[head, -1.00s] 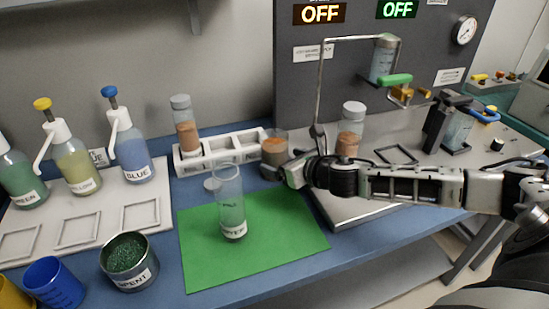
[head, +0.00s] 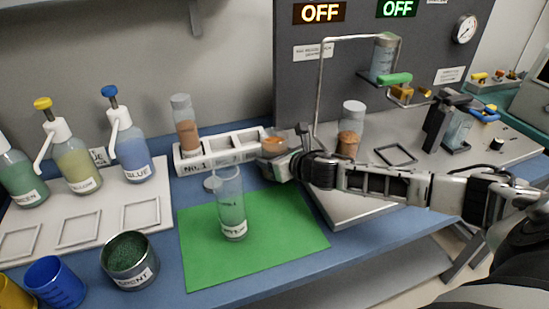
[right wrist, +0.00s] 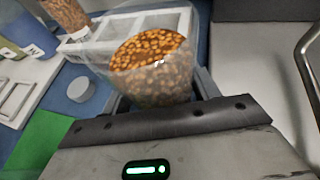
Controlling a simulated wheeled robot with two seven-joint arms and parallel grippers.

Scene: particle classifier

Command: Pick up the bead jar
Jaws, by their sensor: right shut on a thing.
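The bead jar (head: 275,142) is clear and open at the top, with orange-brown beads. It is beside the right end of the white rack. My right gripper (head: 281,165) is shut around it and hides its lower part in the head view. In the right wrist view the bead jar (right wrist: 152,68) sits between the dark fingers of my right gripper (right wrist: 160,102), its bead surface visible from above. I cannot tell whether its base touches the table. My left gripper is not in view.
The white rack (head: 205,160) stands left of the jar, with a brown-filled jar (head: 186,128) at it. A labelled clear jar (head: 231,208) stands on the green mat (head: 270,262). Another brown-filled jar (head: 350,135) stands right of my gripper. Pump bottles (head: 75,160) stand left.

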